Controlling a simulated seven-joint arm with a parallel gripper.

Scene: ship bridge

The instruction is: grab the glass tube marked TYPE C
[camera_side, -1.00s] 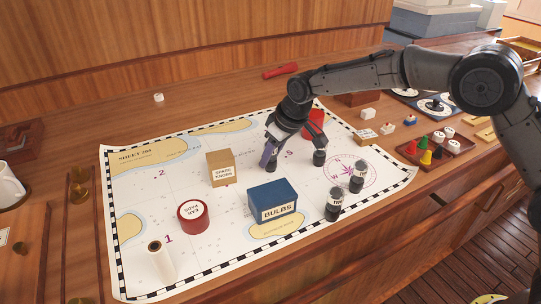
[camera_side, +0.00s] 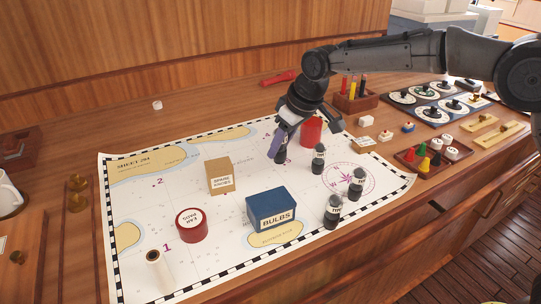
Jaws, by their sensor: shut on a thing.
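My gripper (camera_side: 280,148) is shut on a dark glass tube (camera_side: 281,158), over the upper middle of the chart. The fingers cover most of this tube, and its label cannot be read. Three similar dark tubes with pale labels stand upright on the chart: one (camera_side: 318,159) just right of my gripper, one (camera_side: 356,185) near the compass rose, and one (camera_side: 333,212) close to the front edge. Their label letters are too small to tell apart.
On the chart (camera_side: 140,205) stand a blue BULBS box (camera_side: 270,207), a cardboard box (camera_side: 220,176), a red round tin (camera_side: 191,225) and a pale roll (camera_side: 158,268). A red container (camera_side: 311,131) stands behind my gripper. A tray of coloured pieces (camera_side: 432,157) lies at right.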

